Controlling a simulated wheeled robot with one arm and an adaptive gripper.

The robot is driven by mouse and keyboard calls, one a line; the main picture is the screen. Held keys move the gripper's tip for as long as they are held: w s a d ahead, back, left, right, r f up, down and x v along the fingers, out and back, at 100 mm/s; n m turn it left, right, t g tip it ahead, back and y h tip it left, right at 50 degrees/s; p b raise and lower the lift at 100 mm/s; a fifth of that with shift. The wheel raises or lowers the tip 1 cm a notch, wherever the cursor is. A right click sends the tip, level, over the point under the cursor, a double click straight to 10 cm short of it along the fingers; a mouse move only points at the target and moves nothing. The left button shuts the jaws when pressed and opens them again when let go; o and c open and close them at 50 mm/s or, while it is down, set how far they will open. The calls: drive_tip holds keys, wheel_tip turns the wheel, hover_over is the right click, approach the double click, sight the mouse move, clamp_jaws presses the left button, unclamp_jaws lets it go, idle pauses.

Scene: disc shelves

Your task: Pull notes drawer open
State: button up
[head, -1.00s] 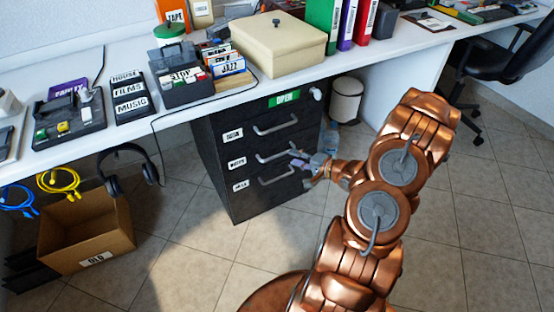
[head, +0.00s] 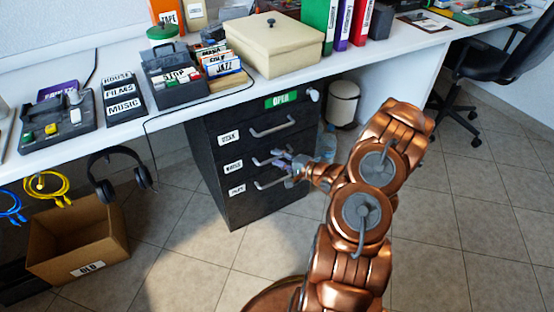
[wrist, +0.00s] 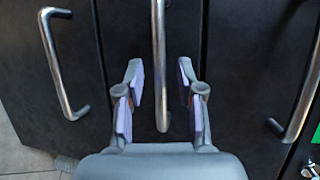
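The black cabinet (head: 215,198) under the desk has three drawers, all of which look shut. Each has a silver bar handle and a white label at its left. The middle drawer's label (head: 233,167) appears to read "NOTES", though it is blurred. My gripper (head: 281,163) is in front of the middle drawer. In the wrist view my gripper (wrist: 163,92) is open, its purple-padded fingers on either side of the middle handle (wrist: 158,45), with gaps to it. The bottom handle (wrist: 58,65) lies left of the fingers and the top handle (wrist: 300,95) right.
A cardboard box (head: 75,243) stands at left on the floor. A bin (head: 343,103) and bottle (head: 326,145) stand right of the cabinet. The tiled floor in front is clear.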

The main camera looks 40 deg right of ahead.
drive_tip(key=shift+w+a+f, duration=0.1)
drive_tip(key=shift+w+a, duration=0.05)
drive_tip(key=shift+w, duration=0.3)
clamp_jaws()
idle(0.6)
